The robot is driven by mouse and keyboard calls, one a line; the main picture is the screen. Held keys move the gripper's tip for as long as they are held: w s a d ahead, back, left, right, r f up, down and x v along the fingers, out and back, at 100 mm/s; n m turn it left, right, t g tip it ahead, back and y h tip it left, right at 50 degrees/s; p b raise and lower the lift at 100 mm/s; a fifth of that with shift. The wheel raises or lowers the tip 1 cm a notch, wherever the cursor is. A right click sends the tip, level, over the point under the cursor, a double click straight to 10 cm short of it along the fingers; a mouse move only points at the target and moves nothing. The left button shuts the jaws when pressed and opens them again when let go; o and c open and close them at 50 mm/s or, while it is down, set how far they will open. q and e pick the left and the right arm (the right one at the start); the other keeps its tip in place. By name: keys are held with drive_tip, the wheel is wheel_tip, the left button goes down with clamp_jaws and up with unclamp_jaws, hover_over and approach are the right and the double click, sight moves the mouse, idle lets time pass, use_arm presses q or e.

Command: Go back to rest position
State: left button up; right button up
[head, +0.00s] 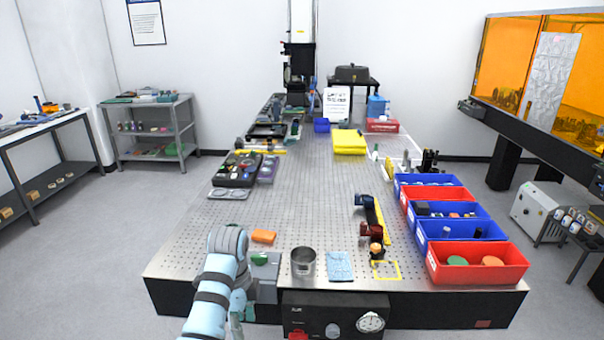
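My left arm, in pale blue with dark bands, comes up from the bottom edge left of centre in the head view. It bends at a rounded joint over the front edge of the optical table (190,262). A further link runs back down beside it. The fingers of my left gripper do not show; they are hidden behind the arm or below the picture. My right arm and gripper are not in view. I see nothing held.
Red and blue bins (477,274) line the table's right side. The table's middle (300,195) is mostly clear.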

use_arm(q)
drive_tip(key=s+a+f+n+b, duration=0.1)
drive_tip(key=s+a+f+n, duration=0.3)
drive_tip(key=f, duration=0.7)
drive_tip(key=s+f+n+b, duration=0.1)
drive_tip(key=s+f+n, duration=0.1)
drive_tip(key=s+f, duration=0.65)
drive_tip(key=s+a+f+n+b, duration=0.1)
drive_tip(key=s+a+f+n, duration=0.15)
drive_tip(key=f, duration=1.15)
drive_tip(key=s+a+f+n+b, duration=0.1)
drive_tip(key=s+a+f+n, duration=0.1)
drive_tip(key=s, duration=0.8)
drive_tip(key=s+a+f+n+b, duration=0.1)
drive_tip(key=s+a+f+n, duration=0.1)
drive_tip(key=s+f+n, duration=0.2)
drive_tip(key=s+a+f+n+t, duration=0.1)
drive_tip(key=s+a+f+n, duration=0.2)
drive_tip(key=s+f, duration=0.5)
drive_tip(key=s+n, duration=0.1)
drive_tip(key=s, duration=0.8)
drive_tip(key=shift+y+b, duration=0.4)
